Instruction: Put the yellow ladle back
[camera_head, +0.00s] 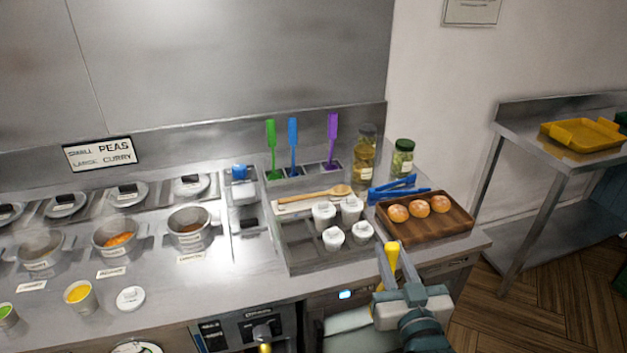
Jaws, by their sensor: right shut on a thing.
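My right gripper (393,268) reaches in from the bottom right and is shut on the yellow ladle (391,250). The rounded yellow end of its handle shows between the fingers, in front of the wooden tray; the rest is hidden. A holder (310,170) at the back of the counter has a green ladle (271,145), a blue ladle (292,140) and a purple ladle (332,140) standing in it. A gap shows between the blue and purple ones. My left gripper is not in view.
White cups (350,211) and a wooden spoon (318,195) sit before the holder. A wooden tray (440,231) with buns, blue tongs (398,188) and jars (402,158) are on the right. Pans (117,233) line the left. The wall rises behind.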

